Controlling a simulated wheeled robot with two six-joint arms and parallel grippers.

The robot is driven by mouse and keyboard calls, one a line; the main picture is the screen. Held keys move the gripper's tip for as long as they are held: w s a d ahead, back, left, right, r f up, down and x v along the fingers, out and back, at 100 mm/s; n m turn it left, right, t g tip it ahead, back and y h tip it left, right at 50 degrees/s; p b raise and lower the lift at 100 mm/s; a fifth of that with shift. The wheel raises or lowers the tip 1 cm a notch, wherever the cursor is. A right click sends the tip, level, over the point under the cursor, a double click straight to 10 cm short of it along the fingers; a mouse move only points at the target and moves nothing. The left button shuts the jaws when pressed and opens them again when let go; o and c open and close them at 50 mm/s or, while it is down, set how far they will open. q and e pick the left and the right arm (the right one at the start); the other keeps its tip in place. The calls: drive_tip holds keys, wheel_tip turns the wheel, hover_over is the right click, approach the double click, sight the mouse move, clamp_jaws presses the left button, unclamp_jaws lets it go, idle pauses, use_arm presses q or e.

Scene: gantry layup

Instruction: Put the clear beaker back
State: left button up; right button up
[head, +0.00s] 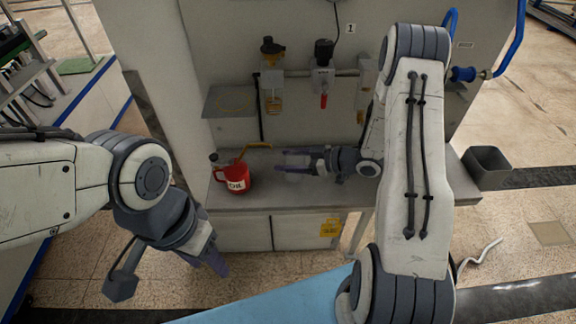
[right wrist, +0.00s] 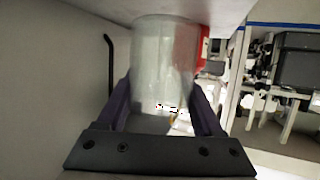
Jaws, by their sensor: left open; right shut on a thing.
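The clear beaker (right wrist: 165,55) is between the two dark fingers of my right gripper (right wrist: 163,100) in the right wrist view. In the head view my right gripper (head: 290,161) is shut on it, over the grey bench. The beaker shows there only as a faint pale shape (head: 296,174). In the wrist view its far end is close to a pale surface; I cannot tell whether they touch. My left gripper (head: 170,274) is open and empty at the lower left, in front of the bench and away from the beaker.
A red oil can (head: 233,178) stands on the bench (head: 270,206) left of the beaker. A small grey shelf (head: 222,111) with a yellow ring mark is on the wall panel. Bottle-like fittings (head: 271,80) hang beside it. A grey bin (head: 487,166) stands at the right.

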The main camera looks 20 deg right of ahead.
wheel_tip(320, 180, down, 2)
drive_tip(key=shift+f+p, duration=0.25)
drive_tip(key=shift+p, duration=0.1)
drive_tip(key=shift+w+f+p, duration=0.15)
drive_tip(key=shift+f+p, duration=0.3)
drive_tip(key=shift+f, duration=0.3)
drive_tip(key=shift+f, duration=0.1)
drive_tip(key=shift+f, duration=0.15)
drive_tip(key=o, duration=1.5)
drive_tip(key=shift+c, duration=0.2)
drive_tip(key=shift+r, duration=0.2)
